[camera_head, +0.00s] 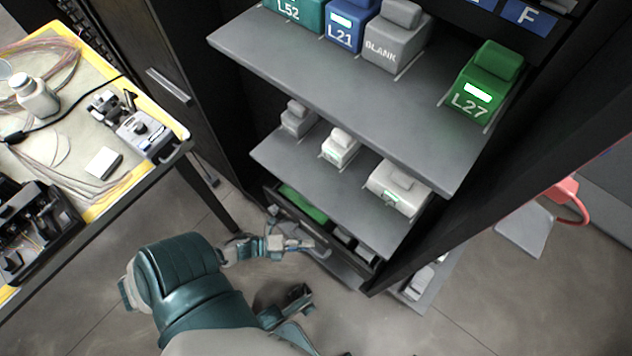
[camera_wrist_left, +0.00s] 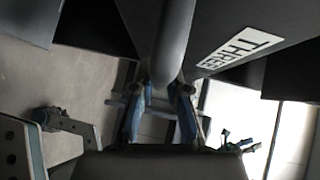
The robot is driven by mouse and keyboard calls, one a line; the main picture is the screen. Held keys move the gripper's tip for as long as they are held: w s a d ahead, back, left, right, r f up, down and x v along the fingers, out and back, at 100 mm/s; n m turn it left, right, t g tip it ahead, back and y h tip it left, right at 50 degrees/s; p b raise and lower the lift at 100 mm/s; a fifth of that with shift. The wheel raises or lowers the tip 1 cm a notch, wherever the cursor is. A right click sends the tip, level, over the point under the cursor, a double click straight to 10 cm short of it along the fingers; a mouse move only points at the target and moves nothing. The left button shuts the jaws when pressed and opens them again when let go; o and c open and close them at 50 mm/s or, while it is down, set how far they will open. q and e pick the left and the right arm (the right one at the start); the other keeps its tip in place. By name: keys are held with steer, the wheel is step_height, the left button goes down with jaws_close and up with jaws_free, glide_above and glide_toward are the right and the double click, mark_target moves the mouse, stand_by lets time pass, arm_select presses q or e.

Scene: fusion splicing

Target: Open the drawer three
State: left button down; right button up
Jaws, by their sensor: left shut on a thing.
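Drawer three (camera_head: 335,256) is the dark drawer low in the cabinet, below the grey shelves. A green piece and grey pieces show behind its front edge; how far it stands out is hard to tell. In the left wrist view its white THREE label (camera_wrist_left: 238,49) is beside a rounded grey handle (camera_wrist_left: 172,45). My left gripper (camera_head: 308,243) is at the drawer front, shut on the handle; its fingers (camera_wrist_left: 160,108) lie either side of the handle's lower end. A dark gripper part (camera_head: 287,303), probably my right one, is low in the head view; its jaw state is unclear.
Grey shelves above hold labelled boxes, including a green L27 box (camera_head: 483,88) and a BLANK box (camera_head: 397,40). A yellow-edged table (camera_head: 75,190) with cables and devices stands at left. A red object (camera_head: 562,190) is at right. The floor before the drawer is mostly clear.

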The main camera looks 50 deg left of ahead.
arm_select(q)
steer(key=s+d+p, duration=0.1)
steer(key=s+d, duration=0.1)
steer(key=s, duration=1.1)
steer(key=shift+s+d+f+p, duration=0.2)
steer(key=shift+s+p, duration=0.1)
arm_select(e)
steer(key=w+g, duration=0.1)
steer(key=w+f+n+g+y, duration=0.1)
steer(key=w+g, duration=0.1)
steer(key=w+a+f+n+g+y, duration=0.1)
steer(key=w, duration=0.1)
arm_select(q)
steer(key=c, duration=1.2)
jaws_free()
steer(key=shift+o, duration=0.2)
steer(key=v, duration=1.2)
arm_select(e)
steer(key=shift+a+n, duration=0.3)
